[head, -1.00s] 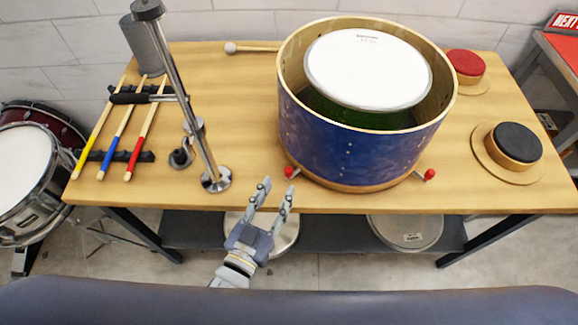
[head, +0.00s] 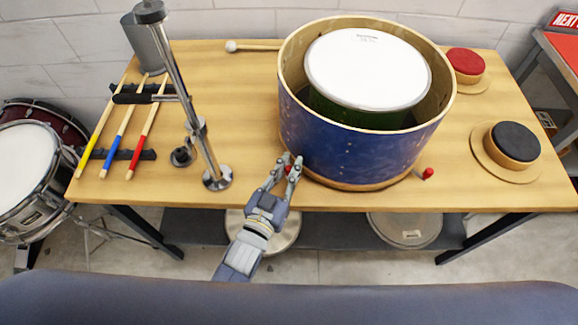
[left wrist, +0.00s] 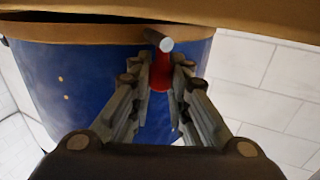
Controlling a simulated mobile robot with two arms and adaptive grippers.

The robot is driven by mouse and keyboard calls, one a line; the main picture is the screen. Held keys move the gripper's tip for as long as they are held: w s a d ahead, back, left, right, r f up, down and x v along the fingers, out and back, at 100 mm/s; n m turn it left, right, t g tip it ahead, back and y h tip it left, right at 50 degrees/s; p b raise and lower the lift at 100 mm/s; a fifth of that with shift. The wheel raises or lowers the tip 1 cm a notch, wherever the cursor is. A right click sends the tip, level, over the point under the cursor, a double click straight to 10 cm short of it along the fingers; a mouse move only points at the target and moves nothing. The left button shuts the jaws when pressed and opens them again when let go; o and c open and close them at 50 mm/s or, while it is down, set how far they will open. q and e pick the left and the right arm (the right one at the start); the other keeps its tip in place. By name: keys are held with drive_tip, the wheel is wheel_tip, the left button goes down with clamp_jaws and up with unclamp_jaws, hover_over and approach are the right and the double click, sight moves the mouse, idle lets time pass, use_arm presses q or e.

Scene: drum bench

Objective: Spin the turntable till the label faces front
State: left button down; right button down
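A blue drum shell (head: 350,150) stands upright on the bench over a low wooden base, the turntable (head: 345,184). Two red-knobbed pegs stick out at its front: a left knob (head: 288,169) and a right knob (head: 428,173). No label shows on the shell's visible side. My left gripper (head: 291,160) is at the left peg, its fingers on either side of the red knob. In the left wrist view, the fingers (left wrist: 162,80) close in around the red knob (left wrist: 160,74), below a pale rod end. My right gripper is out of view.
A green drum with a white head (head: 368,68) sits inside the shell. A metal stand (head: 190,100) rises left of my left gripper. Drumsticks (head: 120,125) lie in a rack at left. Black (head: 513,142) and red (head: 466,62) round pads lie at right.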

use_arm(q)
drive_tip(key=shift+w+a+r, duration=0.1)
drive_tip(key=shift+w+a, duration=0.8)
drive_tip(key=shift+w, duration=0.2)
drive_tip(key=shift+w+a, duration=0.25)
drive_tip(key=shift+w, duration=0.1)
drive_tip(key=c, duration=1.5)
unclamp_jaws()
drive_tip(key=shift+s+a, duration=0.1)
drive_tip(key=shift+s, duration=0.1)
drive_tip(key=shift+c, duration=0.2)
drive_tip(key=v, duration=1.2)
clamp_jaws()
